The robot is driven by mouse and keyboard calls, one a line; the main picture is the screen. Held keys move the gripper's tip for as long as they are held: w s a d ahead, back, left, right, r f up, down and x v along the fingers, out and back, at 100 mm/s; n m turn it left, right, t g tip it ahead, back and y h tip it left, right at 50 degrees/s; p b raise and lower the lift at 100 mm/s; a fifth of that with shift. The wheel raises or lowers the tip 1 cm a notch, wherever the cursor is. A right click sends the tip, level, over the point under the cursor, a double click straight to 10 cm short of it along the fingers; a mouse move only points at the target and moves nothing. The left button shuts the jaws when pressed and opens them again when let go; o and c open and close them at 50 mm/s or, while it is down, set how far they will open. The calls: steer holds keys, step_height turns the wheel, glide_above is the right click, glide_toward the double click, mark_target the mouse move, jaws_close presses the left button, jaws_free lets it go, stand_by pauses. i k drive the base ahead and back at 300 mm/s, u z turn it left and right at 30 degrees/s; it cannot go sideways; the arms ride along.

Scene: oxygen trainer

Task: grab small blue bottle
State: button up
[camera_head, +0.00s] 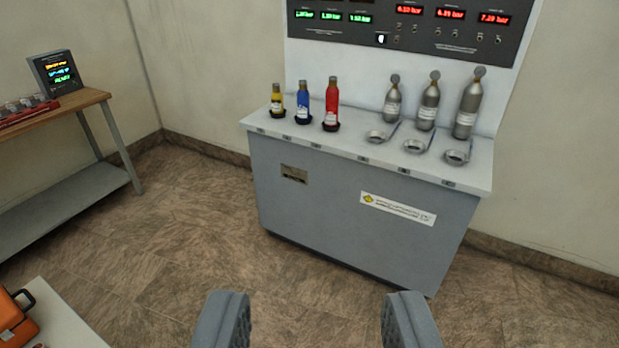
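The small blue bottle (303,106) stands upright in a dark round holder on top of the grey cabinet (330,206). It is between a small yellow bottle (277,101) on its left and a taller red bottle (331,106) on its right. My gripper (318,312) shows at the bottom of the view, its two grey fingers wide apart with nothing between them. It is well short of the cabinet, with floor visible between the fingers.
Several grey metal bottles (429,108) stand at the cabinet's right, behind empty round holders (414,146). A panel with lit readouts (405,22) rises behind. A wooden-topped bench (75,100) is at left, and an orange case (14,318) at lower left. Open floor (190,225) lies before the cabinet.

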mark_target(303, 94)
steer(key=i, duration=1.6)
steer(key=u, duration=0.6)
steer(key=i, duration=2.1)
steer(key=z, duration=0.95)
